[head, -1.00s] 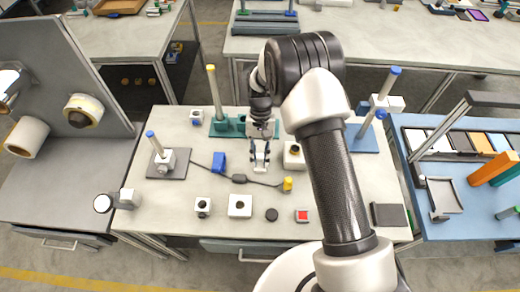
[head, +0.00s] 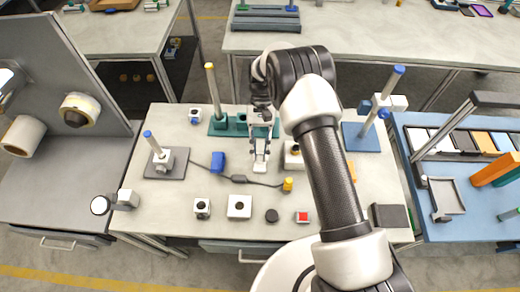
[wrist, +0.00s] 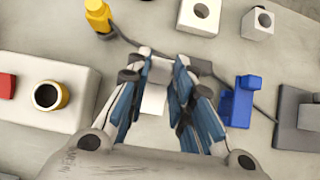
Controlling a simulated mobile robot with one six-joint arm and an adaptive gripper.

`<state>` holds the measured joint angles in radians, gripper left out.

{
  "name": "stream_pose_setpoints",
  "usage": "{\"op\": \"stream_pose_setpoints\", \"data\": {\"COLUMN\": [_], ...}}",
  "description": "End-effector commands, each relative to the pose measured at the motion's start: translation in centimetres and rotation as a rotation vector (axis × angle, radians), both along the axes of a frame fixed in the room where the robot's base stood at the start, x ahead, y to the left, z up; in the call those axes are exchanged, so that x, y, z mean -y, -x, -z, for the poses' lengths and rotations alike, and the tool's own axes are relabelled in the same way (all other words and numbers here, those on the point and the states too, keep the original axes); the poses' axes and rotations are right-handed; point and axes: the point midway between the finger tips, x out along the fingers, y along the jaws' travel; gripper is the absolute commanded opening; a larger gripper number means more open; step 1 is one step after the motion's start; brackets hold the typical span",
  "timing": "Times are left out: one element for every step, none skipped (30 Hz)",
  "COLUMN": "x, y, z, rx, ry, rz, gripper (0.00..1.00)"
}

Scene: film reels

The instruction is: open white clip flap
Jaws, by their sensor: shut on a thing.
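My gripper (head: 260,156) is over the middle of the pale workbench (head: 180,225), pointing down. In the wrist view its blue-padded fingers (wrist: 160,100) are shut on a small white piece, taken to be the white clip flap (wrist: 153,97). The white piece also shows at the fingertips in the head view (head: 260,168). The fingers hide its sides, so I cannot tell how far the flap is raised. A blue clip-like block (head: 218,162) stands apart to the left in the head view.
A dark cable runs beside the gripper to a yellow plug (head: 288,184). A white block with a round socket (head: 293,155) stands close on the right. A green stand (head: 222,127) is behind.

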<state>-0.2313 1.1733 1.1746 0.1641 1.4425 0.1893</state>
Motion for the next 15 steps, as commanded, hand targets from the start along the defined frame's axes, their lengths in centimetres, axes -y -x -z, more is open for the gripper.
{"op": "stream_pose_setpoints", "data": {"x": [-0.01, -0.01, -0.01, 0.0, 0.0, 0.0, 0.0, 0.0, 0.0, 0.0, 0.0, 0.0, 0.0, 0.0, 0.0], "y": [0.0, 0.0, 0.0, 0.02, 0.02, 0.02, 0.02, 0.02, 0.03, 0.03, 0.03, 0.03, 0.03, 0.03, 0.03], "z": [0.03, 0.02, 0.02, 0.02, 0.02, 0.02, 0.02, 0.02, 0.02, 0.02, 0.02, 0.02, 0.02, 0.02, 0.02], "rx": [0.0, 0.0, 0.0, 0.0, 0.0, 0.0, 0.0, 0.0, 0.0, 0.0, 0.0, 0.0, 0.0, 0.0, 0.0], "ry": [0.0, 0.0, 0.0, 0.0, 0.0, 0.0, 0.0, 0.0, 0.0, 0.0, 0.0, 0.0, 0.0, 0.0, 0.0], "rz": [0.0, 0.0, 0.0, 0.0, 0.0, 0.0, 0.0, 0.0, 0.0, 0.0, 0.0, 0.0, 0.0, 0.0, 0.0], "gripper": [0.23, 0.24, 0.27, 0.29, 0.31, 0.34, 0.36, 0.38, 0.41, 0.42, 0.42, 0.42, 0.42, 0.42, 0.42]}}
